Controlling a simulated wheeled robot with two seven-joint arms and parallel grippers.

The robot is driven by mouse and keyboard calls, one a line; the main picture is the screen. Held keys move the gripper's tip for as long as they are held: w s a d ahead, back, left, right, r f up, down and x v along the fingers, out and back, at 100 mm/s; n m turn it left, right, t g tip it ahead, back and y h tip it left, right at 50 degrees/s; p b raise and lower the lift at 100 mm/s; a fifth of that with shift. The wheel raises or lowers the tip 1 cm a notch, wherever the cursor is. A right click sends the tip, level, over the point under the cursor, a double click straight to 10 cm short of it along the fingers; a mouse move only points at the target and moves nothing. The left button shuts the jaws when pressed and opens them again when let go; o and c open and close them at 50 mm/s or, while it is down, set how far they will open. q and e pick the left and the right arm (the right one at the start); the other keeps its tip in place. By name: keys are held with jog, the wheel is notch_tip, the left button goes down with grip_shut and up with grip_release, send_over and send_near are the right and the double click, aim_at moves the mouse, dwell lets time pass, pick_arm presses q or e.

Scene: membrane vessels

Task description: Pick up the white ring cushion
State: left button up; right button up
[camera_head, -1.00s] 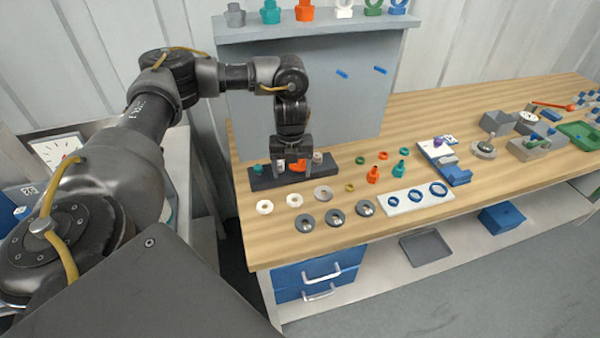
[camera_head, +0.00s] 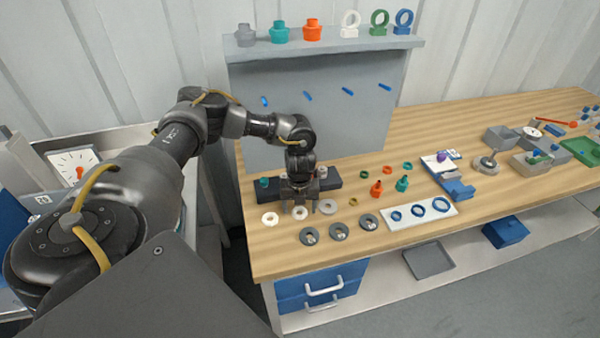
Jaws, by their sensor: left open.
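Two white rings lie flat on the wooden table: one at the left (camera_head: 269,219) and one (camera_head: 300,213) directly below my left gripper (camera_head: 300,207). A light grey-white ring (camera_head: 328,206) lies just right of it. I cannot tell which is the white ring cushion from looks alone. My left gripper points down and is open, its fingers low around or just above the middle ring, partly hiding it. Whether they touch it is unclear. My right gripper does not show.
A dark rack (camera_head: 330,184) stands behind the gripper. Several dark grey rings (camera_head: 339,231) lie in front, near the table edge. A white board (camera_head: 398,222) with blue rings lies to the right. Small orange and teal fittings (camera_head: 376,188) stand nearby. A shelf (camera_head: 330,50) rises at the back.

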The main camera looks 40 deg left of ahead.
pick_arm(q)
jog(key=shift+f, duration=0.15)
jog(key=c, duration=1.1)
jog(key=shift+o, duration=0.2)
jog(key=shift+r+b, duration=0.6)
jog(key=shift+r, duration=0.05)
jog(key=w+d+r, duration=0.2)
jog(key=d+r, duration=0.4)
jog(key=r, duration=0.2)
jog(key=w+d+r, duration=0.3)
jog(key=d+r, duration=0.3)
jog(key=r, duration=0.1)
jog(key=shift+w+d+r, duration=0.25)
jog(key=shift+d+r, duration=0.15)
